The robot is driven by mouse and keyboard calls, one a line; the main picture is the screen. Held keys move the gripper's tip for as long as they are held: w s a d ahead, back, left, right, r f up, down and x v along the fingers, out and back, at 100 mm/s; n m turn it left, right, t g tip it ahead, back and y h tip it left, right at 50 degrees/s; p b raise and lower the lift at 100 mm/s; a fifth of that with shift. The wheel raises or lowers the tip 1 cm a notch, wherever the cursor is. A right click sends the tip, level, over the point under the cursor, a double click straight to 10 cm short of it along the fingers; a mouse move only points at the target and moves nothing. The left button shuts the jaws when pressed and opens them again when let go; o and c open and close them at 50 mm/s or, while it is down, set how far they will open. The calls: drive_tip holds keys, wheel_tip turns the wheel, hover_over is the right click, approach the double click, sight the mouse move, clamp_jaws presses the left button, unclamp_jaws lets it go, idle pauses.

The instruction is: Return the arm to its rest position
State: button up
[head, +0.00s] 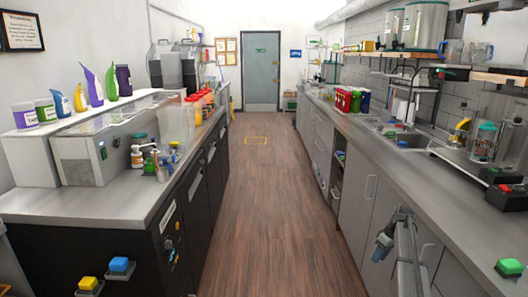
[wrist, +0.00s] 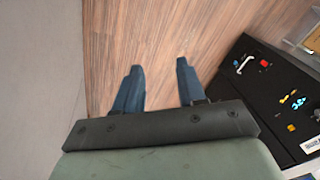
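My gripper (head: 382,246) hangs low at the right of the aisle in the head view, in front of the grey cabinet doors and below the right counter's edge. In the wrist view my gripper (wrist: 156,82) has two dark blue fingers spread apart. Only wooden floor (wrist: 150,35) shows between them, so it is open and empty. My gripper appears to touch nothing.
The right counter (head: 400,165) holds a sink (head: 410,141) and a clear cup with a teal lid (head: 484,142). The left counter (head: 110,205) has a black end panel with small coloured items; this panel (wrist: 262,100) also shows in the wrist view. The aisle floor (head: 255,190) is clear.

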drive_tip(key=s+a+f+m+g, duration=0.2)
drive_tip(key=s+a+f, duration=0.8)
drive_tip(key=s+f, duration=0.3)
drive_tip(key=s+a+f+m+g, duration=0.1)
drive_tip(key=s+a+f+g, duration=0.1)
drive_tip(key=s+a+f, duration=1.1)
drive_tip(key=s+a+f+m+g+h, duration=0.1)
drive_tip(key=s+a+f, duration=0.1)
drive_tip(key=s, duration=0.9)
drive_tip(key=s+a+f+m+g+h, duration=0.1)
drive_tip(key=s+a+f, duration=0.1)
drive_tip(key=s, duration=0.9)
drive_tip(key=s+a+f+g, duration=0.1)
drive_tip(key=s+a+f, duration=0.2)
drive_tip(key=s, duration=0.8)
drive_tip(key=shift+s+f+m+h, duration=0.25)
drive_tip(key=shift+f+m+h, duration=0.15)
drive_tip(key=shift+f, duration=0.15)
